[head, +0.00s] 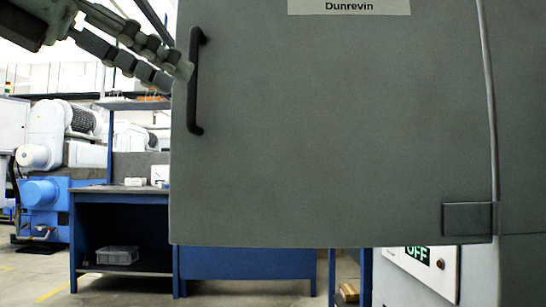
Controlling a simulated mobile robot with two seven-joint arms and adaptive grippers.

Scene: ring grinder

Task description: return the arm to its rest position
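My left gripper (176,76) is at the upper left. Its two segmented fingers point down and right, with a gap between them and nothing held. The fingertips are beside the black handle (196,85) of a large grey door (335,130); I cannot tell whether they touch it. My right gripper is not in view.
The door fills the middle, with a hinge (467,219) at lower right and a "Dunrevin" label (349,6) on top. A blue workbench (120,190) with a grey bin (117,255) stands behind. Open floor lies lower left.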

